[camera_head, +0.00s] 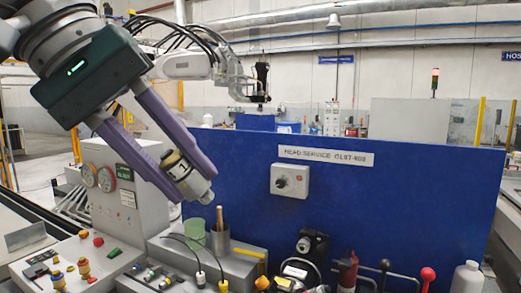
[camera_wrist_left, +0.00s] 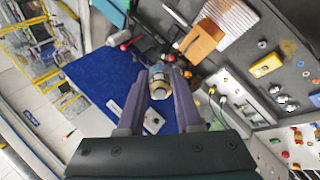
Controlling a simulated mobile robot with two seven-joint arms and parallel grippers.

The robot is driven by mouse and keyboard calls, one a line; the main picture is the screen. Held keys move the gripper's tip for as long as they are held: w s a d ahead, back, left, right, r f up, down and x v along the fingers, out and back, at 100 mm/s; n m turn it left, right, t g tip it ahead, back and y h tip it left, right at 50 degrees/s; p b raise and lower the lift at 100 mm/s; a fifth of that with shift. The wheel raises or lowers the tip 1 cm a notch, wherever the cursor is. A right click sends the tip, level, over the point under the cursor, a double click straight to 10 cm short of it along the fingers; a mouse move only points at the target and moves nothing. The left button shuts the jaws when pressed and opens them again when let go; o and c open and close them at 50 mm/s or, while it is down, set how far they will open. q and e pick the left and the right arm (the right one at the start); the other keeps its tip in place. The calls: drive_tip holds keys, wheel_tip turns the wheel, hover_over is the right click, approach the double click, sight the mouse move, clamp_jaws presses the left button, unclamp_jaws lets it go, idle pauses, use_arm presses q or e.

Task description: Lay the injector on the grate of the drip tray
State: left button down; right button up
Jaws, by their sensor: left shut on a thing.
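My left gripper (camera_head: 178,172) comes in from the upper left in the head view. Its two purple fingers are shut on the injector (camera_head: 193,181), a short cylindrical part with silver, black and tan bands. It is held tilted in the air, in front of the blue panel and above the bench. In the left wrist view the injector (camera_wrist_left: 156,95) sits between the fingertips of my left gripper (camera_wrist_left: 160,85). A pale ridged surface (camera_wrist_left: 232,20) at the top of that view may be the drip tray's grate; I cannot be sure. My right gripper is not in view.
The blue panel (camera_head: 400,200) stands behind the bench. A green cup (camera_head: 194,232) and a metal cup (camera_head: 219,242) with a wooden handle stand below the gripper. A grey gauge box (camera_head: 125,185) is at left. Levers, a red bottle (camera_head: 347,270) and a white bottle (camera_head: 467,277) are at right.

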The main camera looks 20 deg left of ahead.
use_arm(q)
drive_tip(key=w+a+f+m+y+b, duration=0.2)
drive_tip(key=f+b, duration=0.2)
drive_tip(key=f, duration=0.4)
drive_tip(key=w+a+f+m+t+y+b, duration=0.1)
drive_tip(key=w+a+f+m+y+b, duration=0.1)
drive_tip(key=f+b, duration=0.45)
drive_tip(key=w+a+f+m+y+b, duration=0.2)
drive_tip(key=w+f, duration=0.1)
drive_tip(key=f, duration=0.7)
drive_tip(key=s+f+m+t+b, duration=0.1)
drive_tip(key=f+m+t+b, duration=0.1)
drive_tip(key=f+b, duration=0.4)
drive_tip(key=s+f+m+t+h+b, duration=0.1)
drive_tip(key=f+m+b, duration=0.4)
drive_tip(key=f, duration=0.9)
drive_tip(key=s+f+m+t+b, duration=0.1)
drive_tip(key=f+m+t+b, duration=0.2)
drive_tip(key=f+b, duration=0.6)
drive_tip(key=shift+s+f+h, duration=0.25)
drive_tip(key=shift+f+h, duration=0.05)
drive_tip(key=shift+f, duration=0.25)
drive_tip(key=shift+f+b, duration=0.5)
drive_tip(key=shift+f, duration=0.05)
drive_tip(key=shift+f, duration=0.2)
